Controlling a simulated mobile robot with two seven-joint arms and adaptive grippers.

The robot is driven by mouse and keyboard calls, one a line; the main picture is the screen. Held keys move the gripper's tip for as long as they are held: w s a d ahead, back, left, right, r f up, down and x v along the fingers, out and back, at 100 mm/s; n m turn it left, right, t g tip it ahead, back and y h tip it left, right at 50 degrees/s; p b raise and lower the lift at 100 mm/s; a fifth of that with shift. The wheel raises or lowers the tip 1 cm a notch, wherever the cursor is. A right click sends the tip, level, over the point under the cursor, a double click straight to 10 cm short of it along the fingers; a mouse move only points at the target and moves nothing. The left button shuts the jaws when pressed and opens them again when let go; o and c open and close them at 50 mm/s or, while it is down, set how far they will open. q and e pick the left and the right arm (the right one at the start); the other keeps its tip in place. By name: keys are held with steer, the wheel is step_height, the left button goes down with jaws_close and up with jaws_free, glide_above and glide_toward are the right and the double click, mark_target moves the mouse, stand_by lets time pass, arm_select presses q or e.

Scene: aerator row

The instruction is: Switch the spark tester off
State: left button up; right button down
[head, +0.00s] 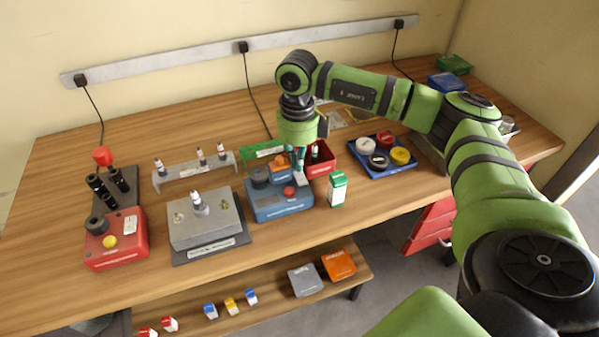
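A blue box (268,211) with a black knob (260,178) and a red button (289,192) stands at the middle of the bench. It looks like the spark tester, but I cannot read its label. My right gripper (299,162) points down over the back right part of this box, close to a small light grey part (301,179). I cannot tell whether it touches this part or how far its fingers are apart. My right arm comes in from the right. My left gripper is not in view.
A red box (130,257) with a yellow button stands at the left. A grey block (190,236) holds a spark plug beside the blue box. A green-white carton (337,189), a red bin (325,158) and a blue tray (365,172) with round tins are to the right.

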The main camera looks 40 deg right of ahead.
steer(key=shift+r+p, duration=1.4)
steer(key=shift+r, duration=1.15)
steer(key=shift+f, duration=0.1)
